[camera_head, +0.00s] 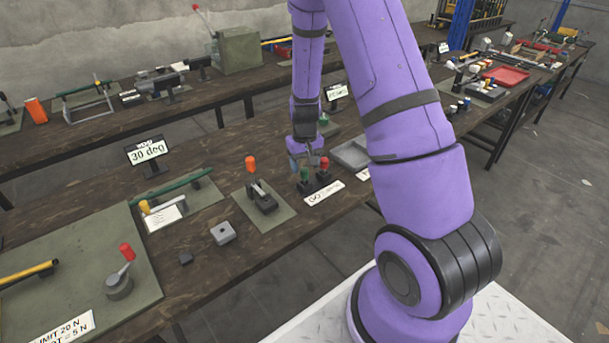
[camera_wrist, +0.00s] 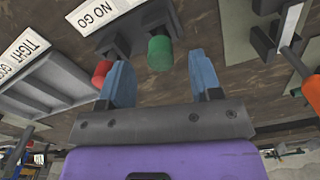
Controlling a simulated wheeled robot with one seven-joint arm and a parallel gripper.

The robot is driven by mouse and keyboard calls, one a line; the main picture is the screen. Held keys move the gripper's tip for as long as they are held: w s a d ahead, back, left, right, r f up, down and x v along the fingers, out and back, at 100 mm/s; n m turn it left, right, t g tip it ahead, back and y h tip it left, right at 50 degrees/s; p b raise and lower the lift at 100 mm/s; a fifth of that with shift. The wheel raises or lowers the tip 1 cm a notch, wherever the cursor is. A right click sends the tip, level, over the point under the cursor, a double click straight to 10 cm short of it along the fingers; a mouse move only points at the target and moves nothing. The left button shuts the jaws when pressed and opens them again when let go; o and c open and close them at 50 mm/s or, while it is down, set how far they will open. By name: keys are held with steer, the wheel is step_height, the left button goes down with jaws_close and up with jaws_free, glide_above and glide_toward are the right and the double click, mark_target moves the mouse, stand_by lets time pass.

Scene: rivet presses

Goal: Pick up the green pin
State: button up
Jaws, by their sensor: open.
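The green pin (camera_head: 304,174) stands in a dark holder on the wooden bench, beside a red pin (camera_head: 324,163). In the wrist view the green pin (camera_wrist: 160,52) appears between the two blue fingertips of my gripper (camera_wrist: 160,62), with nothing gripped. The left finger shows between the green pin and the red pin (camera_wrist: 101,73). In the head view my gripper (camera_head: 304,160) hangs just above and behind the pins. How far the fingers reach down alongside the green pin cannot be told.
A grey tray (camera_head: 352,155) stands to the right of the pins. A toggle clamp with an orange handle (camera_head: 251,164) stands on a green plate to the left. A grey block (camera_head: 223,233) sits nearer the front.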

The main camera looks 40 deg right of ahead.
mark_target(304, 179)
steer(key=shift+w+f, duration=0.1)
steer(key=shift+f, duration=2.5)
steer(key=c, duration=1)
